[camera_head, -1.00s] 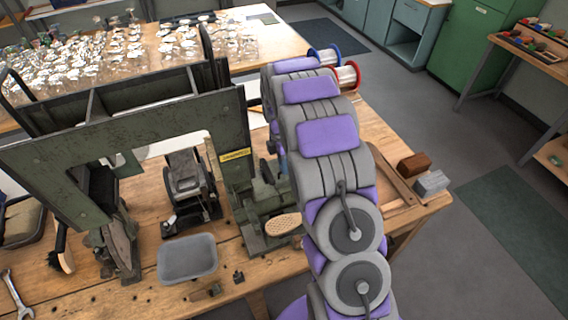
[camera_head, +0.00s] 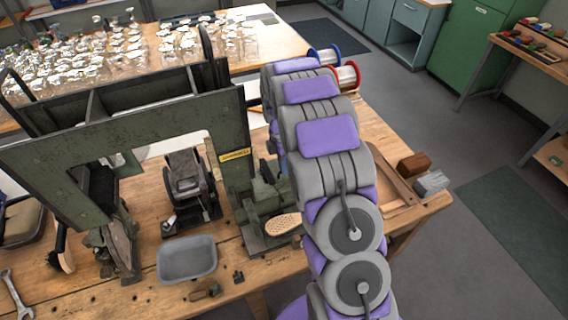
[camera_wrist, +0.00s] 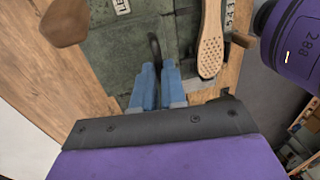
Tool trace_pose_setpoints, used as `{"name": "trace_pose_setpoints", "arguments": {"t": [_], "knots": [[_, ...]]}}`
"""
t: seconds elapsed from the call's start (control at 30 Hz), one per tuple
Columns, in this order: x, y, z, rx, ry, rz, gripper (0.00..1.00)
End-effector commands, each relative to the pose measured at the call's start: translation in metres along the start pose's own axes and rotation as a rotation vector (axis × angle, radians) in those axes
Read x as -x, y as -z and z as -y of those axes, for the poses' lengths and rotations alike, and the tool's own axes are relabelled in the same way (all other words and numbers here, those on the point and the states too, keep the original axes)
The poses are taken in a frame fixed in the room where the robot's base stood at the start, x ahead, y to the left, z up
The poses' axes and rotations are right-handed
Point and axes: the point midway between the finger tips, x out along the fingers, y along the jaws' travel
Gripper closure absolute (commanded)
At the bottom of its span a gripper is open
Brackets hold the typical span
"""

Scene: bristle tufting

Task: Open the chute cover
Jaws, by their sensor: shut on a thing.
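In the wrist view the two blue fingers of my gripper (camera_wrist: 158,70) are close together, shut on a thin black curved handle (camera_wrist: 155,45). The handle stands in front of a worn green metal surface (camera_wrist: 118,58) with a partly cut-off white label. I cannot tell from this view where the chute cover's edges are, or whether it is open. In the head view the green tufting machine (camera_head: 150,125) stands on the bench. My grey and purple arm reaches past its right side and hides most of my gripper and the handle.
A tan perforated brush block (camera_head: 282,225) lies at the machine's right foot; it also shows in the wrist view (camera_wrist: 211,50). A grey tray (camera_head: 187,259) stands in front. Wire spools (camera_head: 347,76) and two small blocks (camera_head: 414,165) are on the right.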

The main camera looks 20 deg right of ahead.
Motion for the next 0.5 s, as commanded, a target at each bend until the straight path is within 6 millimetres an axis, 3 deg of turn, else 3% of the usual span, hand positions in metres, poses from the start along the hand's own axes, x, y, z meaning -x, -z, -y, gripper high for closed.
{"name": "trace_pose_setpoints", "arguments": {"t": [0.3,0.5], "knots": [[0.001,0.0,0.0,0.0,-0.005,0.0,1.0],[-0.001,-0.001,0.015,-0.001,0.001,0.002,1.0]]}}
